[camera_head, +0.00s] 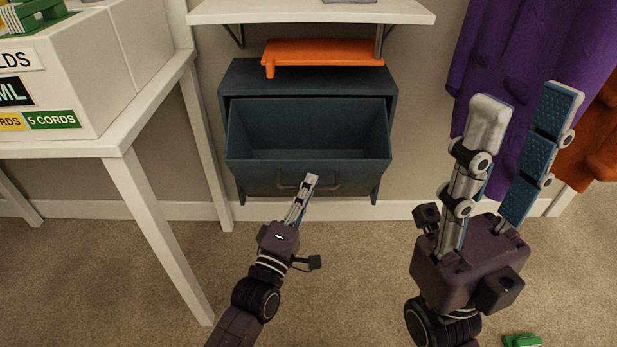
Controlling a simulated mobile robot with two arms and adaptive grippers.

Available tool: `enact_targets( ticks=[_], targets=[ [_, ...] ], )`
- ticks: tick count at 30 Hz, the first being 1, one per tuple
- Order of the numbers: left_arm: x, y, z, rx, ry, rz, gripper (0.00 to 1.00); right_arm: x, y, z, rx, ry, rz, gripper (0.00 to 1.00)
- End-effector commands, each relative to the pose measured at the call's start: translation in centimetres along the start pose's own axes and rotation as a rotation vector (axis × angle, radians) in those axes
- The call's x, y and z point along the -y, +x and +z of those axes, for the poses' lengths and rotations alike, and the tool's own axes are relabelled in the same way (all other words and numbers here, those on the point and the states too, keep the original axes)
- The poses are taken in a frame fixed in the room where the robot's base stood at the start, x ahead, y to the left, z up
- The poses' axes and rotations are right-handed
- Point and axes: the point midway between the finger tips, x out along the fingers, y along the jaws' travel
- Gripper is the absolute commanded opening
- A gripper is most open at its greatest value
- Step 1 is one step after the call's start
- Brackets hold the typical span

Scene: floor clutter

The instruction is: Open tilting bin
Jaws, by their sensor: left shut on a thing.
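The tilting bin (309,172) is a dark blue-grey cabinet standing against the wall. Its front is tilted out toward me, and the inside shows as empty. A thin bar handle (328,186) runs across the lower front. My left gripper (312,180) is at the front, shut on the handle; its fingers hide part of the bar. My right gripper (525,105) is open and empty, raised at the right, close to the camera and away from the bin.
An orange thing (322,52) lies on top of the cabinet, below a white shelf (310,12). A white table (130,140) with boxes stands at the left. Purple clothing (530,50) hangs at the right. A green object (522,340) lies on the carpet at the lower right.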

Motion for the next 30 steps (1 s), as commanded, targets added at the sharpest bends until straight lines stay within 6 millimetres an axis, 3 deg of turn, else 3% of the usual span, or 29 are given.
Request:
enact_targets(
  ticks=[9,22,23,27,30],
  targets=[
    [1.0,-1.8,0.8,0.001,-0.003,-0.011,0.0,0.0,0.1,0.0,-0.002,0.0,-0.001,0.4],
    [1.2,-1.9,0.8,0.001,-0.003,-0.011,0.0,0.0,0.1,0.0,-0.001,0.001,-0.001,0.4],
    [1.2,-1.9,0.8,0.001,-0.003,-0.011,0.08,0.0,0.1,0.0,-0.001,0.001,-0.001,0.4],
    [1.1,-1.9,0.8,0.001,-0.003,-0.011,0.24,0.0,0.1,0.0,-0.001,0.001,-0.001,0.4],
    [1.1,-1.9,0.8,0.001,-0.003,-0.01,0.26,0.0,0.1,0.0,-0.001,0.001,-0.001,0.4]
  ],
)
